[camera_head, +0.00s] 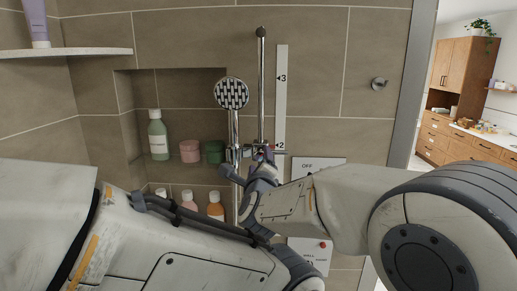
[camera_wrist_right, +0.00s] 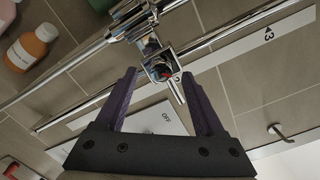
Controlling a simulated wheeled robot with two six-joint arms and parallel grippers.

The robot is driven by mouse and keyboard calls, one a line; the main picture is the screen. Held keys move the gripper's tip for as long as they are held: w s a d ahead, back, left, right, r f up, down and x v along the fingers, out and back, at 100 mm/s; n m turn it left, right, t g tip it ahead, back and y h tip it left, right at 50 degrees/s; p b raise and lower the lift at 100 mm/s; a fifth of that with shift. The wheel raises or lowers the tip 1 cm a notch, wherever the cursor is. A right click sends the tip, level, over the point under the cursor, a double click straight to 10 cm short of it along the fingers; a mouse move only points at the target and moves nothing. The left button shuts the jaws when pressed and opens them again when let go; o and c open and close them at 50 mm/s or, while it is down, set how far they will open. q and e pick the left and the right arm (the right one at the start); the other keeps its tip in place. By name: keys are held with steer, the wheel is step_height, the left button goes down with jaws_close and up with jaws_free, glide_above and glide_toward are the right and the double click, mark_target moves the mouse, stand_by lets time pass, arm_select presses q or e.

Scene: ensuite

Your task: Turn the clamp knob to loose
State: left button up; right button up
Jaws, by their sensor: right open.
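The chrome clamp knob (camera_wrist_right: 160,68), with a small red mark, sits on the slider of the shower rail. A thin chrome lever points from it into the gap between my right gripper's fingers. My right gripper (camera_wrist_right: 161,76) is open, its two purple-grey fingertips on either side of the knob; I cannot tell whether they touch it. In the head view, my right gripper (camera_head: 248,166) is up at the rail (camera_head: 261,90), just below the slider (camera_head: 262,148), and partly hides the knob. The hand shower (camera_head: 232,94) hangs beside the rail. My left gripper is out of view.
A white scale strip (camera_head: 281,100) with marks 2 and 3 runs beside the rail. A tiled niche at left holds a green bottle (camera_head: 158,136) and jars (camera_head: 190,151). A white panel marked OFF (camera_head: 318,166) is at lower right. A hook (camera_head: 379,84) is on the right wall.

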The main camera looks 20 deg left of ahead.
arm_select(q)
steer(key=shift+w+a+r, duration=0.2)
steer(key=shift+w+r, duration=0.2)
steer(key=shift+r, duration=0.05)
arm_select(e)
steer(key=shift+x, duration=0.8)
steer(key=shift+d, duration=0.15)
steer(key=shift+w, duration=0.1)
jaws_close()
